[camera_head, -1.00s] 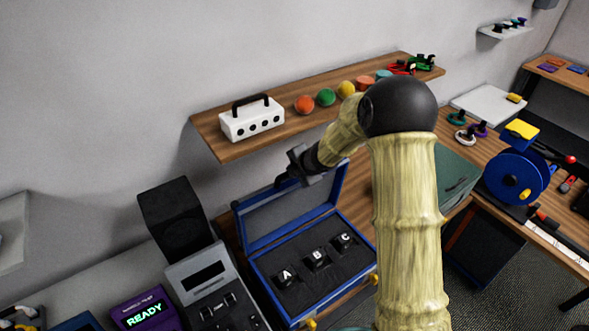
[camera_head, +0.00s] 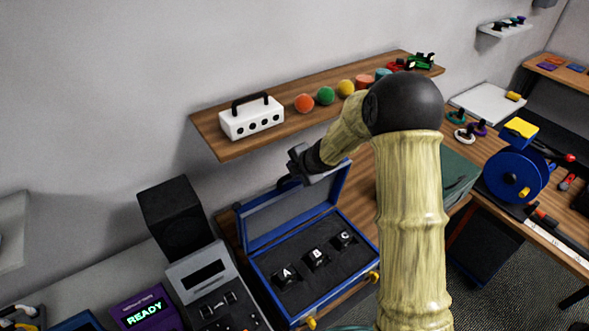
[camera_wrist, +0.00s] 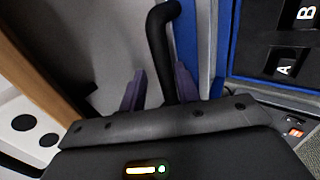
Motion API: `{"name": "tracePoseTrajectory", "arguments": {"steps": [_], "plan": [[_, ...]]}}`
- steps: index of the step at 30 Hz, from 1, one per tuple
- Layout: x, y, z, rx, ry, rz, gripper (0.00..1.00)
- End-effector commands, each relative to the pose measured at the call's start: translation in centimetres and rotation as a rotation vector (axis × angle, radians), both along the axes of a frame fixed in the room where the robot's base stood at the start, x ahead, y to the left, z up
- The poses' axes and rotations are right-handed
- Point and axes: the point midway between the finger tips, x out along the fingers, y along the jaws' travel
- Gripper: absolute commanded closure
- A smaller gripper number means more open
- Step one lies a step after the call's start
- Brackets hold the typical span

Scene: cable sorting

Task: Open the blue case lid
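The blue case (camera_head: 327,282) stands on the bench with its lid (camera_head: 290,215) raised and leaning back toward the wall. Its dark foam holds black blocks marked A, B and C, and yellow latches sit on its front. My gripper (camera_head: 287,172) is at the top edge of the raised lid. In the wrist view, the two fingers of my gripper (camera_wrist: 160,88) stand apart. A black curved handle (camera_wrist: 160,50) lies between them, nearer the right finger; whether they touch it is unclear. Part of the blue case (camera_wrist: 234,45) shows at the right there.
A wooden shelf (camera_head: 225,150) above the case holds a white box with a black handle (camera_head: 252,120) and several coloured balls. A black speaker (camera_head: 172,218), a grey device (camera_head: 205,285) and a purple READY display (camera_head: 143,312) stand left of the case.

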Motion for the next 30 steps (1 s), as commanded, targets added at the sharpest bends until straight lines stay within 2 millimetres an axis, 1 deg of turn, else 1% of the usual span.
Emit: {"name": "tracePoseTrajectory", "arguments": {"steps": [5,21,25,30], "plan": [[-1.5,-1.1,2.5,0.001,-0.004,-0.003,0.66],[-7.2,-5.0,11.2,0.002,-0.012,-0.004,0.66],[-8.2,-5.8,12.5,0.002,-0.011,-0.006,0.66],[-8.9,-6.1,13.1,0.003,-0.01,-0.005,0.66]]}}
